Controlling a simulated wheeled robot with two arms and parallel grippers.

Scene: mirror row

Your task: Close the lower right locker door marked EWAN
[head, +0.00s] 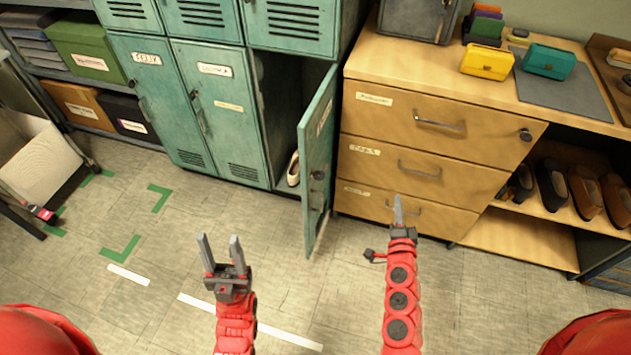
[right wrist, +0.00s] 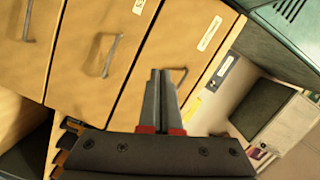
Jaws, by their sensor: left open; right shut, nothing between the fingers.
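The lower right locker door (head: 317,160) is teal green and stands wide open, swung out toward me from the locker row. A label near its top is too slanted to read. Its dark handle shows on the face toward the drawers. The open locker compartment (head: 283,110) is dark, with a pale shoe (head: 293,168) at its bottom. My left gripper (head: 221,248) is open and empty over the floor, left of the door and apart from it. My right gripper (head: 398,208) is shut and empty, right of the door, in front of the lowest drawer. Its shut fingers also show in the right wrist view (right wrist: 161,98).
A wooden drawer cabinet (head: 420,150) stands right of the door, with yellow (head: 487,62) and teal (head: 549,61) boxes on top. Shoes (head: 585,190) sit on a shelf further right. Other locker doors (head: 215,105) are shut. The floor before the lockers is clear.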

